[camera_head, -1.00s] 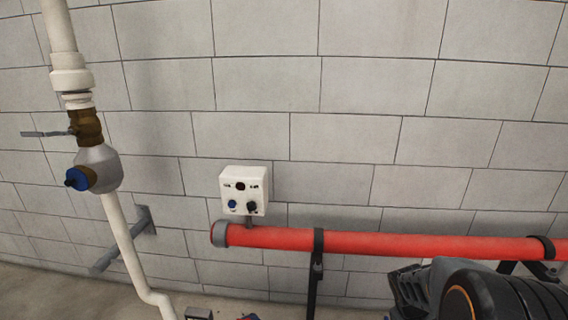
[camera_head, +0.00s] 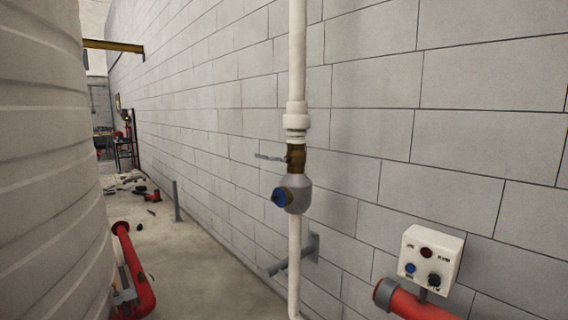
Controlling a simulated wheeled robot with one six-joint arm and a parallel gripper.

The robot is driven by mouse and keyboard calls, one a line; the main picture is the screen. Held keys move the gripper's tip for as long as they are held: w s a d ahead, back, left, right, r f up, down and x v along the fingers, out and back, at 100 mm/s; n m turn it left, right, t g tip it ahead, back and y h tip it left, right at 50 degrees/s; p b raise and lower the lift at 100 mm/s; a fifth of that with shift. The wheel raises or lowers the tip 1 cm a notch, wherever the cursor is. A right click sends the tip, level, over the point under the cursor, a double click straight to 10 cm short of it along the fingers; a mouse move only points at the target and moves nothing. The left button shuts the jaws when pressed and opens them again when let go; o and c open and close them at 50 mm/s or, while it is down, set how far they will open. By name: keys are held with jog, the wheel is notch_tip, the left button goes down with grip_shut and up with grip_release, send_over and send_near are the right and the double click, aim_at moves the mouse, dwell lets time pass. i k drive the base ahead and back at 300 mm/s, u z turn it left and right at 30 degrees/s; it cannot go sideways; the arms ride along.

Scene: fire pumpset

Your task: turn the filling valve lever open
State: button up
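The filling valve is a brass body (camera_head: 296,157) on a white vertical pipe (camera_head: 297,60), in the middle of the head view. Its grey lever (camera_head: 269,157) sticks out level to the left of the pipe. Below the brass body is a grey rounded fitting with a blue-faced cap (camera_head: 281,196) turned to the left. My gripper is not in view, so nothing of mine is seen near the lever.
A large ribbed tank (camera_head: 45,170) fills the left edge. A white control box (camera_head: 430,258) and a red pipe (camera_head: 415,304) are at lower right. Another red pipe (camera_head: 135,275) stands by the tank. Loose items lie on the far floor; the floor between tank and wall is largely clear.

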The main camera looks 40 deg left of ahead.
aim_at(266, 157)
jog(key=u, duration=1.8)
jog(key=i, duration=0.65)
jog(key=u, duration=0.65)
jog(key=i, duration=2.1)
jog(key=u, duration=0.3)
